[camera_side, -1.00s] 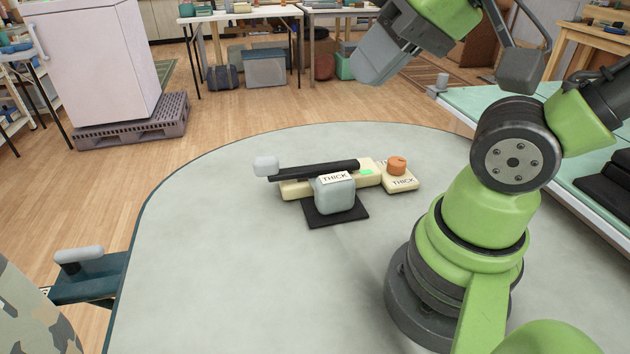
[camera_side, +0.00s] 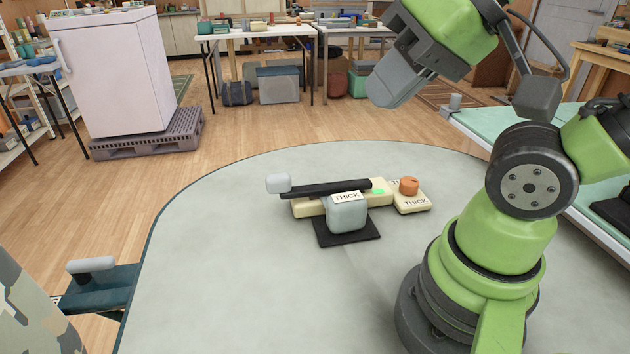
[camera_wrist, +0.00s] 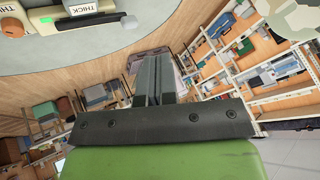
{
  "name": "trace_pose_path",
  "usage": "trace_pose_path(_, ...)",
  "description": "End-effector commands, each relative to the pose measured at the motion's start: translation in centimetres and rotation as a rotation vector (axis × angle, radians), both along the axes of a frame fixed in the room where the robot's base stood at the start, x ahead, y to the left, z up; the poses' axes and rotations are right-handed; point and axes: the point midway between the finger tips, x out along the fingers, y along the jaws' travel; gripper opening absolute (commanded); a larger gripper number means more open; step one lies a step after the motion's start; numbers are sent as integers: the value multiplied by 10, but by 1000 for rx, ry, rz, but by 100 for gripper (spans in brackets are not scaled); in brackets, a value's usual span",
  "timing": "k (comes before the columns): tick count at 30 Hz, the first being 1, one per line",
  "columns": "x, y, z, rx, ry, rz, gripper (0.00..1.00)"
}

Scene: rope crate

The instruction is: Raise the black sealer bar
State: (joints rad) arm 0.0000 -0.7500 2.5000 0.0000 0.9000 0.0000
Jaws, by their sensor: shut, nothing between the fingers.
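The black sealer bar (camera_side: 325,188) lies lengthwise along the top of a cream sealer base (camera_side: 310,208), with a grey handle (camera_side: 278,183) at its left end. It looks lowered, close over the base. At the top left of the wrist view the bar (camera_wrist: 75,23) and its grey handle (camera_wrist: 130,22) show again. My gripper (camera_side: 384,98) is high above the table, above and to the right of the sealer and apart from it. In the wrist view its fingers (camera_wrist: 153,70) are together, with nothing between them.
A grey block (camera_side: 347,214) labelled THICK stands on a black mat (camera_side: 352,240) in front of the sealer. An orange knob (camera_side: 409,186) sits on the cream unit at right, also labelled THICK. The grey table (camera_side: 240,270) is clear to the left and in front.

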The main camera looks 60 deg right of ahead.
Motion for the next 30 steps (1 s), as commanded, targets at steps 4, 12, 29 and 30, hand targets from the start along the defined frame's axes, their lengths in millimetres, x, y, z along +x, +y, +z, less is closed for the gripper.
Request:
trace_pose_path(4, 0, 0, 0, 0, 0, 0, 0)
trace_pose_path(12, 0, 0, 0, 0, 0, 0, 0)
trace_pose_path(29, 111, -26, -3, -311, 213, 422, 57)
trace_pose_path(30, 123, -30, -9, -335, 237, 474, 57)
